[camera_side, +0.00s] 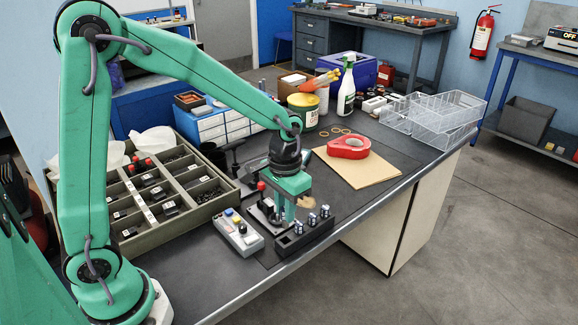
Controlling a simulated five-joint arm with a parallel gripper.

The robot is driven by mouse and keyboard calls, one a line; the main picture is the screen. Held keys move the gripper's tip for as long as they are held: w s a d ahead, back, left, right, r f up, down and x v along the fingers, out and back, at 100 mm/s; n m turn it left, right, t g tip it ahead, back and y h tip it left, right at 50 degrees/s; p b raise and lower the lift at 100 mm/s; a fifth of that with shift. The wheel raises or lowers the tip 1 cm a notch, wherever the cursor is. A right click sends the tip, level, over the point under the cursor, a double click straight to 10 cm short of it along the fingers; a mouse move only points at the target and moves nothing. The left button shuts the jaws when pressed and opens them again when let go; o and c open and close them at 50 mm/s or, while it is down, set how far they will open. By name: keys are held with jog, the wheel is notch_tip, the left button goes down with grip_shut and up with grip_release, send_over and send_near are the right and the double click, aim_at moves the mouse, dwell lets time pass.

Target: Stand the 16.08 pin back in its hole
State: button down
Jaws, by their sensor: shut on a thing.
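My green gripper (289,212) points down over the front edge of the bench, just behind and left of a black pin block (290,247). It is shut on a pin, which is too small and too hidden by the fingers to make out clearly. The block stands along the bench edge and holds three pins with pale tops, one at its middle (299,229), one further right (311,220) and one near its right end (325,212). The left part of the block shows no standing pin. I cannot read any size marking.
A grey control box (239,237) with coloured buttons lies left of the block. A small stand with a red knob (262,187) is close behind my gripper. A compartment tray (131,236) is at left. A red tape dispenser (348,148) lies on brown card (373,174) to the right.

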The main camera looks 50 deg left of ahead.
aim_at(285, 227)
jog(key=shift+f, duration=1.75)
jog(key=shift+f, duration=1.85)
dwell(0.6)
jog(key=c, duration=1.2)
grip_release()
jog(key=shift+c, duration=0.2)
jog(key=shift+r, duration=0.1)
jog(key=shift+r, duration=3.85)
jog(key=shift+r, duration=2.5)
